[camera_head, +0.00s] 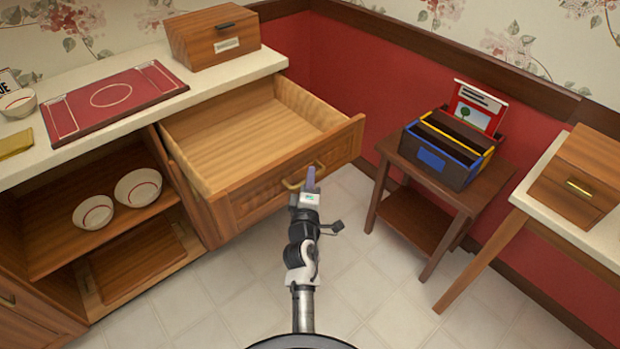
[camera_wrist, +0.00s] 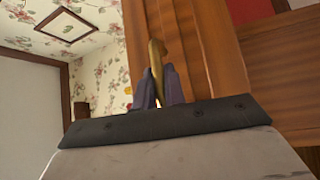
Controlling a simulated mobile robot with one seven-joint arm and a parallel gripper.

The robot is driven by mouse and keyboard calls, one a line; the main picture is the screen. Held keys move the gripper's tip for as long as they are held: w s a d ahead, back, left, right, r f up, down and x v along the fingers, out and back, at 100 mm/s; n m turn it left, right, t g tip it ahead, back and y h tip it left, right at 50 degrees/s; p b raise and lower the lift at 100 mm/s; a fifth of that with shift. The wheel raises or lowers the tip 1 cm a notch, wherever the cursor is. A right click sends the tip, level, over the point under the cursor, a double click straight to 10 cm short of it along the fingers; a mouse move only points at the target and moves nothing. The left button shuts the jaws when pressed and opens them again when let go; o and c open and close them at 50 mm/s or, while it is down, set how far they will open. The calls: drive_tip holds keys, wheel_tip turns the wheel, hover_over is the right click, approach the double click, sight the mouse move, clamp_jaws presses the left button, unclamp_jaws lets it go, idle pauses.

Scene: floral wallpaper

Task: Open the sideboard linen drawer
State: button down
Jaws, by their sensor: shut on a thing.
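The sideboard linen drawer (camera_head: 250,139) stands pulled well out below the right end of the sideboard's pale top. Its inside is bare wood and looks empty. A brass handle (camera_head: 303,177) sits on its wooden front. My gripper (camera_head: 311,180) is at that handle, reaching up from the floor side. In the wrist view, the two dark fingers of my gripper (camera_wrist: 160,88) are shut on the brass handle (camera_wrist: 157,55), with the drawer's wooden front (camera_wrist: 200,50) close beside. The exact contact between fingers and handle is small in the head view.
A wooden box (camera_head: 212,36) and red placemat (camera_head: 110,100) lie on the sideboard top (camera_head: 130,125). Bowls (camera_head: 137,188) stand on the open shelf below. A small table (camera_head: 415,205) with a blue-edged caddy (camera_head: 445,150) stands right of the drawer. The tiled floor between is clear.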

drive_tip(key=c, duration=1.5)
unclamp_jaws()
drive_tip(key=shift+s+f, duration=0.1)
drive_tip(key=shift+s, duration=0.05)
